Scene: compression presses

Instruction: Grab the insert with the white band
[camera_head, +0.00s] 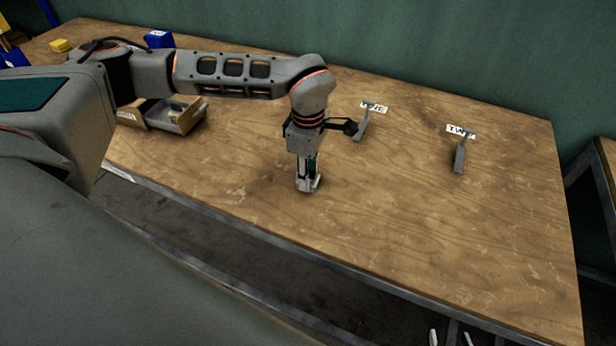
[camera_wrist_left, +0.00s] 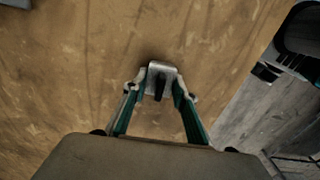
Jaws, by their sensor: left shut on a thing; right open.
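My left gripper (camera_head: 308,184) points straight down, low over the middle of the wooden table. In the left wrist view its fingertips (camera_wrist_left: 160,88) are closed on a small grey and black piece (camera_wrist_left: 163,67). I cannot make out a white band on this piece, so I cannot tell which insert it is. In the head view the piece is mostly hidden by the fingers, and whether it touches the table is unclear. My right gripper is in neither view.
An open cardboard box (camera_head: 160,118) with small items stands at the left behind my arm. The table's (camera_head: 430,230) front and right areas are clear.

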